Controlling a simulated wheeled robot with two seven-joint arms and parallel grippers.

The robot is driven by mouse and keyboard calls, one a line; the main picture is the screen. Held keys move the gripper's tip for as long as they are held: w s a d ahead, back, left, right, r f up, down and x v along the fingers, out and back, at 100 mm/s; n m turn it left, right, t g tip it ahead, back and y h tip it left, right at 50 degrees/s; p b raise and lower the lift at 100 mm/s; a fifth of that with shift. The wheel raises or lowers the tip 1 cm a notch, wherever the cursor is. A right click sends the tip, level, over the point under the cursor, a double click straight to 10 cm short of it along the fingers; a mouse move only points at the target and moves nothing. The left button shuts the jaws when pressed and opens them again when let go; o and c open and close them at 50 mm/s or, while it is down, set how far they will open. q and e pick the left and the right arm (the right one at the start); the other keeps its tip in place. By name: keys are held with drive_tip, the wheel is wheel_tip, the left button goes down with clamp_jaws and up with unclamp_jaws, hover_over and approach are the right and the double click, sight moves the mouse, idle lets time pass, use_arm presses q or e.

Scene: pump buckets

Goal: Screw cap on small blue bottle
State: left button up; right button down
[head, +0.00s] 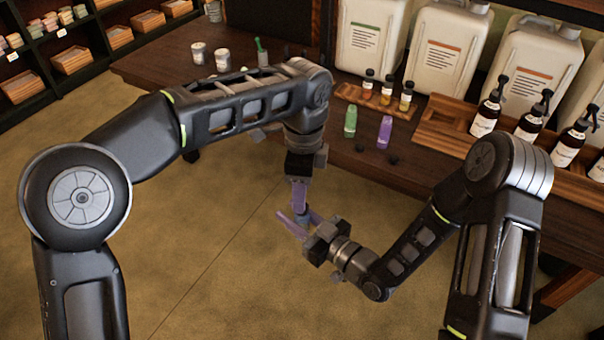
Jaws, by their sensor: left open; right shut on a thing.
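My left gripper (300,207) points down in front of the wooden table, its purple fingers open. My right gripper (297,222) comes in from the right just below it, with purple fingers shut on a small bluish thing (304,219). This looks like the small blue bottle, held off the table over the floor. The fingers cover most of it, and its top is right below the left fingertips. I cannot tell whether they touch, or whether a cap is on it. Two small black caps (391,160) (360,148) lie on the table.
A green bottle (350,121) and a purple bottle (385,132) stand near the table's front edge. Small amber bottles (387,93) stand behind them. Dark pump bottles (488,107) are at the right, white canisters (455,50) at the back. Open floor lies below the grippers.

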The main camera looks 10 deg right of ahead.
sight(302, 222)
use_arm(q)
drive_tip(key=n, duration=0.2)
drive_tip(key=r+n, duration=0.1)
drive_tip(key=n, duration=0.5)
drive_tip(key=r+n, duration=0.1)
drive_tip(key=n, duration=0.1)
drive_tip(key=shift+n, duration=0.4)
drive_tip(key=n, duration=0.2)
drive_tip(key=r+n, duration=0.1)
drive_tip(key=n, duration=0.5)
drive_tip(key=r+n, duration=0.1)
drive_tip(key=n, duration=0.2)
drive_tip(key=shift+d+r+n, duration=0.1)
drive_tip(key=shift+r+n, duration=0.1)
drive_tip(key=shift+n, duration=0.2)
drive_tip(key=shift+f, duration=0.1)
drive_tip(key=shift+f, duration=3.95)
drive_tip(key=shift+c, duration=0.6)
